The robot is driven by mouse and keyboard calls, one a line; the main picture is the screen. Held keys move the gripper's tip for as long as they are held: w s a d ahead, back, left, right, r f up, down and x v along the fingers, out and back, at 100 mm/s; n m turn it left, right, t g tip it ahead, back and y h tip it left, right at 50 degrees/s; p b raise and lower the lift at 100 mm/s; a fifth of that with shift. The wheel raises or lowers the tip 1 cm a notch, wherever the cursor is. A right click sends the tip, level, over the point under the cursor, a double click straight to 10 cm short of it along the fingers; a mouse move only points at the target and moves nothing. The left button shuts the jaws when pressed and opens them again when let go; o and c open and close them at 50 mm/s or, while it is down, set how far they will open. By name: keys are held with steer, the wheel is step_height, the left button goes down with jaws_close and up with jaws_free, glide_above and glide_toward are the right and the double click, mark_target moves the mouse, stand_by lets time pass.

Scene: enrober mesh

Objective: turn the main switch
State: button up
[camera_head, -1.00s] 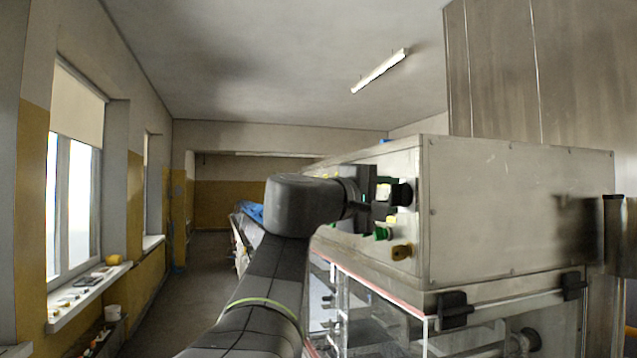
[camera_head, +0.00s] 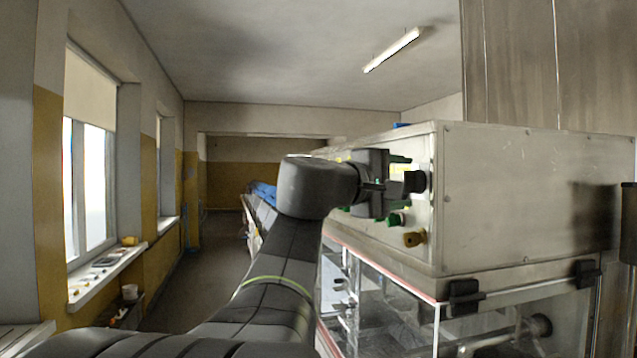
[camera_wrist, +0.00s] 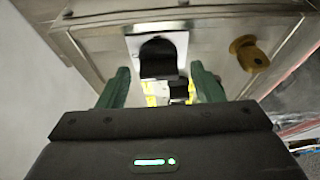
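A black knob (camera_wrist: 158,50) on a bright metal plate stands out from the steel control panel. It also shows in the head view (camera_head: 414,181). Below it in the wrist view is a smaller dark part with yellow around it (camera_wrist: 178,91), partly hidden. I cannot tell for certain which is the main switch. My gripper (camera_wrist: 160,72) is open, with green fingers left and right of this area. In the head view my gripper (camera_head: 399,189) has one finger above and one below the black knob's level. Contact with either is not clear, and nothing is visibly held.
A brass-coloured knob (camera_wrist: 248,53) sits on the same panel, close to one finger; it also shows in the head view (camera_head: 414,239). The steel cabinet (camera_head: 530,200) rises above a clear guard (camera_head: 385,305) with black latches. The aisle (camera_head: 190,290) at left is clear.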

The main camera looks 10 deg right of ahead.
steer(key=shift+a, duration=0.15)
steer(key=b+v, duration=0.3)
steer(key=v, duration=1)
steer(key=shift+s+a, duration=0.25)
steer(key=shift+d, duration=0.1)
steer(key=p+x, duration=0.3)
steer(key=x, duration=1)
steer(key=shift+w+d, duration=0.25)
steer(key=shift+d, duration=0.05)
steer(key=shift+a, duration=0.1)
